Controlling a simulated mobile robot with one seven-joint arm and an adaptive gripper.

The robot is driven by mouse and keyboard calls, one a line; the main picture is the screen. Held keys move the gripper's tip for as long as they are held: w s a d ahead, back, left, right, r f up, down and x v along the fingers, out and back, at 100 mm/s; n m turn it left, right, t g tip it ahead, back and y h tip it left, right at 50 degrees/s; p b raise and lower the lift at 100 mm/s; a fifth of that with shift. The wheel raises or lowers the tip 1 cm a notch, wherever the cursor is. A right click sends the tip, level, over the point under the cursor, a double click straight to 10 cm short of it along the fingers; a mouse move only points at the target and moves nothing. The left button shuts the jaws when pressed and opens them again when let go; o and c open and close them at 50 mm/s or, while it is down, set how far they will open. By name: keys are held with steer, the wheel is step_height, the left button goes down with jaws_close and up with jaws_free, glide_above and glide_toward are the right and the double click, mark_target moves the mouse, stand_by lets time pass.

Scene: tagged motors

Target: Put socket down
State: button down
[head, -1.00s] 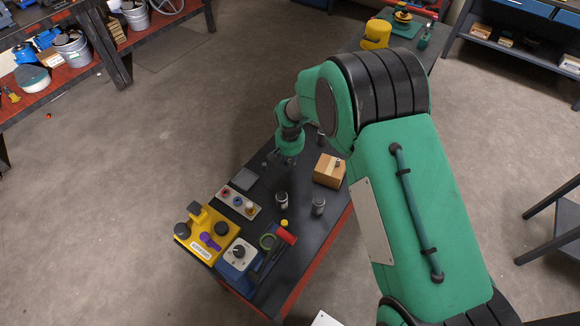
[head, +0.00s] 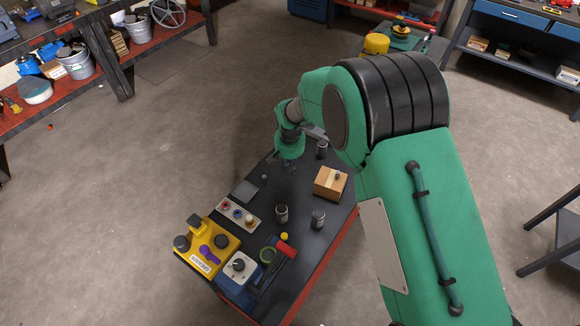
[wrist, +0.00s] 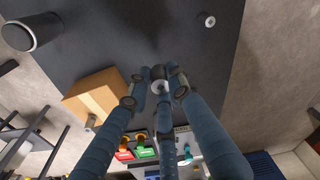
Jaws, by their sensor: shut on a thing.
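Dark metal cylinders (head: 281,214) stand nearby. A yellow control box (head: 205,245), a button panel (head: 240,213) and a blue dial box (head: 238,270) occupy the table's near end.

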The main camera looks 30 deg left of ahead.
steer(key=s+d+r+p, duration=0.1)
steer(key=s+d, duration=0.1)
steer(key=d, duration=0.8)
steer(key=s+d+r, duration=0.1)
steer(key=s+d, duration=0.1)
steer(key=d, duration=0.9)
steer(key=shift+d+r+m+h+p, duration=0.2)
steer(key=shift+r+m+h+p, duration=0.1)
steer(key=shift+r+m+p, duration=0.1)
glide_above(326, 174)
steer(key=shift+s+d+f+b, duration=0.15)
steer(key=shift+f+b, duration=0.15)
steer(key=shift+f, duration=0.45)
steer(key=shift+f, duration=1.75)
steer(key=shift+f, duration=0.1)
